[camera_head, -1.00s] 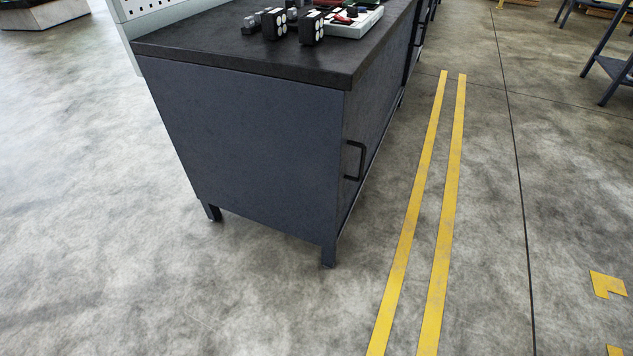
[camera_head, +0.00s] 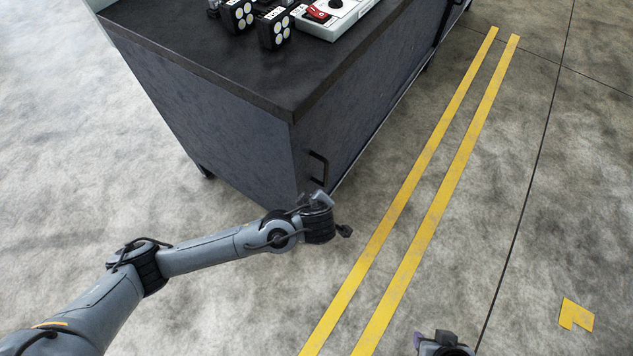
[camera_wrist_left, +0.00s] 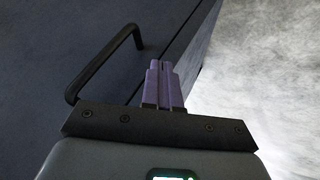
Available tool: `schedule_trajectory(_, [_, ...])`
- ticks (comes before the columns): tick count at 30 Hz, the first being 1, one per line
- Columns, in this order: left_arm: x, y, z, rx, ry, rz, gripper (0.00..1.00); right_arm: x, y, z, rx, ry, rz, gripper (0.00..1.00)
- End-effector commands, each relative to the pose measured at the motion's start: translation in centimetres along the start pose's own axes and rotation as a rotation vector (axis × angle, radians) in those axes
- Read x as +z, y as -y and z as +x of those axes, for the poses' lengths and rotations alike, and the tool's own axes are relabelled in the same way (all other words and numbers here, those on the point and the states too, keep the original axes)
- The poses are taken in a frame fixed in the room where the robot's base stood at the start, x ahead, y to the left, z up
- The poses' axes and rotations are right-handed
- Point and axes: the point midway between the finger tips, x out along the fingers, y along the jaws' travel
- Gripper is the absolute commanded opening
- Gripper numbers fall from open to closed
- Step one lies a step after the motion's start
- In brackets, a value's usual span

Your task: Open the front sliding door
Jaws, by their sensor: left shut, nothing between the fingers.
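The dark grey front sliding door (camera_head: 355,126) is on the long side of the cabinet, and its black bar handle (camera_head: 318,168) is near the cabinet's front corner. The handle (camera_wrist_left: 100,70) also shows at the left of the left wrist view. My left gripper (camera_wrist_left: 164,84) has its purple fingers shut together and empty, beside the handle and apart from it in the picture, near a dark seam along the door's edge. In the head view the left wrist is just below the handle. My right gripper (camera_head: 430,344) shows only partly at the bottom edge.
The black cabinet top (camera_head: 215,60) carries several black blocks (camera_head: 237,16) and a white box with a red switch (camera_head: 325,14). Yellow floor lines (camera_head: 435,193) run alongside the cabinet.

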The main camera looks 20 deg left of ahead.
Motion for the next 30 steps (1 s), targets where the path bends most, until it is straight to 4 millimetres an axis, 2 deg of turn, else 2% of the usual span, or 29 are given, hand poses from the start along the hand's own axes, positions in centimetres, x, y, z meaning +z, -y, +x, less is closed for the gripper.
schedule_trajectory(1, [-0.4,-0.6,-0.1,0.009,-0.005,-0.003,0.0,0.2,0.1,0.0,-0.004,0.005,0.002,0.43])
schedule_trajectory(5, [-0.6,-1.1,0.9,0.016,-0.009,-0.006,0.0,0.5,0.3,0.7,-0.007,0.007,0.007,0.43])
schedule_trajectory(15, [-0.5,-1.1,6.2,0.016,-0.008,-0.008,0.0,0.7,-0.1,3.2,0.005,-0.005,0.001,0.43])
schedule_trajectory(21, [-0.6,-1.2,8.4,0.017,-0.007,-0.008,0.0,1.2,-0.2,4.3,0.009,-0.002,-0.004,0.43])
schedule_trajectory(30, [-0.7,-1.3,9.5,0.017,-0.006,-0.007,0.0,1.3,-0.2,4.8,0.009,-0.002,-0.004,0.43])
